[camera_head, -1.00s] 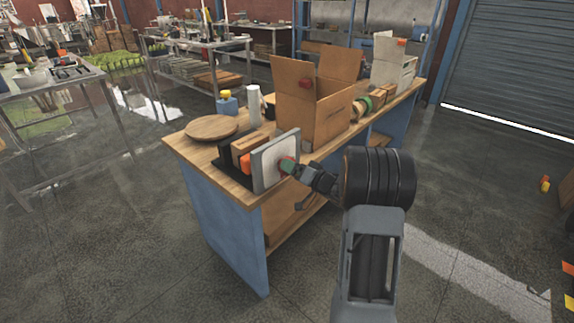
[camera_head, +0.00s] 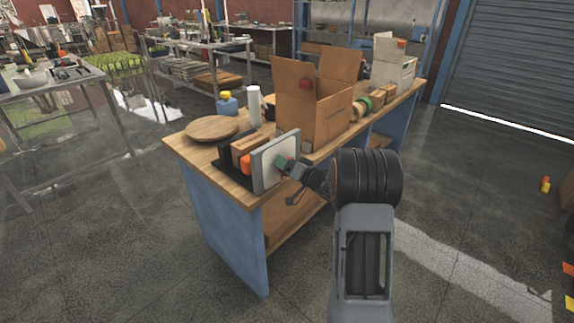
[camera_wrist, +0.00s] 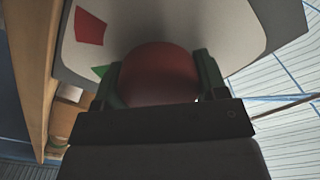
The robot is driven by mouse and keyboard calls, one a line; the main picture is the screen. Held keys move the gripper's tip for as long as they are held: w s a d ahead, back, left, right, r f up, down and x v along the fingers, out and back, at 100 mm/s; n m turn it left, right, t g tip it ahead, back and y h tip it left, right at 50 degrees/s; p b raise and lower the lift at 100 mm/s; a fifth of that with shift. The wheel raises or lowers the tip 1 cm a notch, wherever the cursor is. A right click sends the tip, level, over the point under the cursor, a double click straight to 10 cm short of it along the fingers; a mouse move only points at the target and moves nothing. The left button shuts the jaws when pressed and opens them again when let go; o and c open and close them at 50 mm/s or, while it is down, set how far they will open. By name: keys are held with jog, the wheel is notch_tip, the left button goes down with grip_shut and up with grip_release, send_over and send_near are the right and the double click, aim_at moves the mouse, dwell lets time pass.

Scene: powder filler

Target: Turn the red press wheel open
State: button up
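The red press wheel (camera_wrist: 160,72) is a dull red round knob in the middle of the wrist view, in front of a pale panel (camera_wrist: 232,30). My gripper (camera_wrist: 158,68) has one green finger on each side of the wheel, both appearing to touch it. In the head view the panel (camera_head: 266,172) stands upright at the near edge of the workbench, and my gripper (camera_head: 284,163) reaches its face from the right. The wheel is hidden there behind the gripper. A red mark (camera_wrist: 90,27) and a green mark (camera_wrist: 100,71) show on the panel left of the wheel.
The wooden workbench (camera_head: 222,178) holds a round board (camera_head: 211,128), an open cardboard box (camera_head: 312,112), a blue bottle (camera_head: 227,105) and a white cylinder (camera_head: 254,106). An orange part (camera_head: 246,165) sits behind the panel.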

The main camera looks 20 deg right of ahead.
jog(key=c, duration=0.4)
jog(key=n+b, duration=0.3)
jog(key=n, duration=0.2)
jog(key=shift+a+f, duration=0.1)
jog(key=shift+f, duration=0.05)
jog(key=n+b, duration=0.4)
jog(key=n, duration=0.2)
jog(key=shift+s+a+b, duration=0.1)
jog(key=shift+b, duration=0.3)
jog(key=n+b, duration=0.5)
jog(key=n, duration=0.1)
jog(key=shift+a+f+n, duration=0.1)
jog(key=shift+a+n, duration=0.05)
jog(key=shift+n, duration=0.15)
jog(key=n+b, duration=0.4)
jog(key=n, duration=0.1)
jog(key=shift+s, duration=0.1)
